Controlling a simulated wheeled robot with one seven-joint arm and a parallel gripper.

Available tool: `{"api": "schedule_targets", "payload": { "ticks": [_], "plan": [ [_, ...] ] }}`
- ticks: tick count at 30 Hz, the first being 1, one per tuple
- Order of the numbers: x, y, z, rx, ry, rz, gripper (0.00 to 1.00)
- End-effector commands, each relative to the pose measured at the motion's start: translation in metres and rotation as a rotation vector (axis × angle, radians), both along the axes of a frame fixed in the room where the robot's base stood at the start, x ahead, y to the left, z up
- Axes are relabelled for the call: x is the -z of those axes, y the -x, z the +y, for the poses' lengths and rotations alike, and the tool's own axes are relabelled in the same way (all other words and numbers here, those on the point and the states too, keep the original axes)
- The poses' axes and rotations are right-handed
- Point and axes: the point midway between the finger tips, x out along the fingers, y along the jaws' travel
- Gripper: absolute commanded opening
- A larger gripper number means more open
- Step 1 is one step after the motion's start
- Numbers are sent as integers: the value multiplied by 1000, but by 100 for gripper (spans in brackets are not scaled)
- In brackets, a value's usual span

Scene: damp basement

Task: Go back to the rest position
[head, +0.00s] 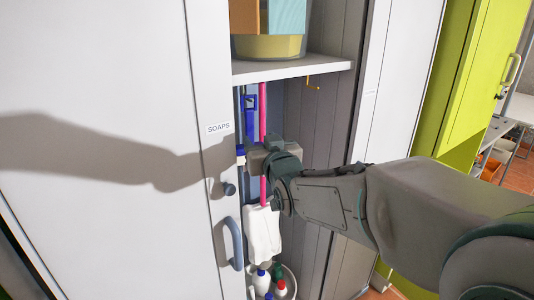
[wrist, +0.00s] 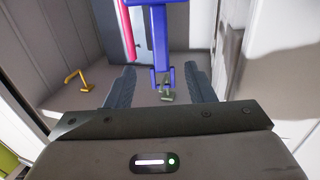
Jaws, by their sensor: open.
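My arm reaches in from the right in the head view. My gripper (head: 258,156) is at the opening of a tall cabinet, in front of a pink pole (head: 263,110) and a blue tool (head: 250,115). In the wrist view my gripper (wrist: 163,88) has its two dark fingers spread apart. The blue tool (wrist: 162,45) shows beyond and between the fingertips; I see no grip on it. The pink pole (wrist: 128,30) is left of it. Whether a finger touches either one, I cannot tell.
A grey-white door labelled SOAPS (head: 218,128) stands left of my gripper, with a blue-grey handle (head: 235,243). A shelf (head: 290,70) holding a yellow container is above. A white cloth (head: 262,232) and several bottles (head: 262,281) are below. A yellow hook (head: 314,84) is at the right.

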Motion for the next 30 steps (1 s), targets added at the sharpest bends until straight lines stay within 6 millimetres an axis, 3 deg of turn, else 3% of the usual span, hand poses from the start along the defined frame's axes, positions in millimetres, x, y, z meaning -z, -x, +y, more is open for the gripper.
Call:
{"api": "schedule_targets", "payload": {
  "ticks": [6, 14, 17, 23, 30],
  "plan": [
    [0, 26, -9, 1, 1, -1, 49],
    [3, 37, -16, 8, 6, 16, 49],
    [20, 42, -31, 45, 38, 103, 49],
    [77, 73, -80, 156, 121, 411, 49],
    [141, 147, -132, 257, 185, 816, 49]
  ]
}}
